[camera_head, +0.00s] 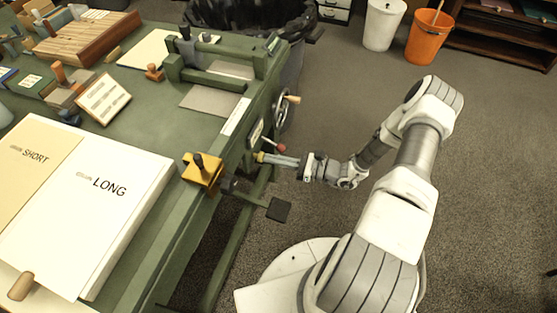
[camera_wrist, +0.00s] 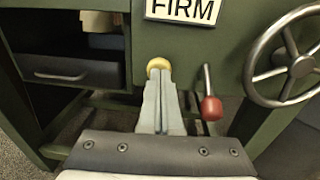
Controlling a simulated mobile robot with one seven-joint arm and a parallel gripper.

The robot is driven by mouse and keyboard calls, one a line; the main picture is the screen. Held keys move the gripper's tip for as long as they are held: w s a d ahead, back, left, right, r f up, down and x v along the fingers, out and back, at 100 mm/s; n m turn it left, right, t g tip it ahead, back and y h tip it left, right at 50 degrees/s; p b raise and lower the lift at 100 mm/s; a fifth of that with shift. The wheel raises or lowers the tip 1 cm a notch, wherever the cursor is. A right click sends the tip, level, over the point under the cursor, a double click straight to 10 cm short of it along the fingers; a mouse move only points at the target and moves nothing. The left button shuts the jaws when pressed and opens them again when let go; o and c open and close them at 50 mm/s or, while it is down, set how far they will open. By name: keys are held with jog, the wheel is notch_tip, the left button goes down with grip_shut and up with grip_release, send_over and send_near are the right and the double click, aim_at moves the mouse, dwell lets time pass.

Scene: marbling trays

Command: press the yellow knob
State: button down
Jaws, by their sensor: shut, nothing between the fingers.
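The yellow knob (camera_wrist: 158,65) sits on the green front panel of the bench, below the FIRM label. It also shows in the head view (camera_head: 260,157) as a small yellow spot at the bench's side. My gripper (camera_wrist: 159,75) is shut, with nothing between its fingers. Its fingertips are right at the knob and overlap its lower part in the wrist view; I cannot tell whether they touch it. In the head view my gripper (camera_head: 272,159) reaches left to the panel, its tips at the knob.
A red-tipped lever (camera_wrist: 211,107) hangs just right of my fingers, with a handwheel (camera_wrist: 297,62) beyond it. A drawer (camera_wrist: 75,72) is at left. A yellow block (camera_head: 203,171) with a black knob sits on the bench edge. The floor at right is mostly open.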

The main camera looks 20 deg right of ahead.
jog(key=shift+x, duration=0.95)
jog(key=shift+d, duration=0.1)
jog(key=v, duration=1.4)
jog(key=shift+p, duration=0.4)
jog(key=shift+f, duration=0.1)
